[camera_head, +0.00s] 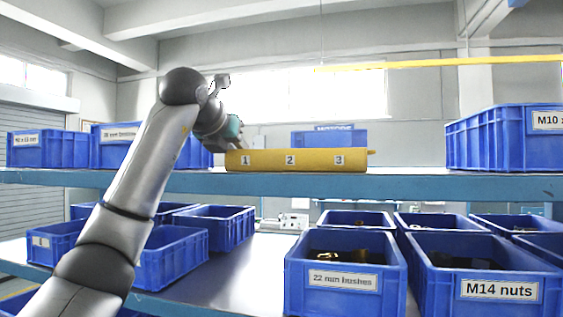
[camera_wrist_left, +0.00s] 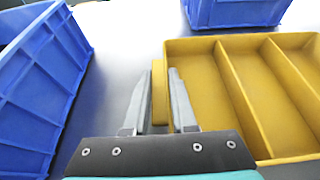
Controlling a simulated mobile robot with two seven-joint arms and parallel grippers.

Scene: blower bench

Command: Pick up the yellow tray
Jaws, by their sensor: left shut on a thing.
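The yellow tray (camera_head: 312,160), with labels 1, 2 and 3 on its front, sits on the upper blue-edged shelf in the head view. In the left wrist view the yellow tray (camera_wrist_left: 219,95) shows its dividers and empty-looking compartments. My left gripper (camera_wrist_left: 160,92) has its two fingers on either side of the tab at the tray's left end, shut on it. In the head view my left gripper (camera_head: 237,143) is at the tray's left end, its fingertips partly hidden. My right gripper is in neither view.
Blue bins (camera_head: 48,149) stand left on the upper shelf, and an M10 bin (camera_head: 500,140) stands right. Another blue bin (camera_head: 329,138) is behind the tray. In the wrist view a blue bin (camera_wrist_left: 45,85) stands close left. Labelled bins (camera_head: 345,275) fill the lower shelf.

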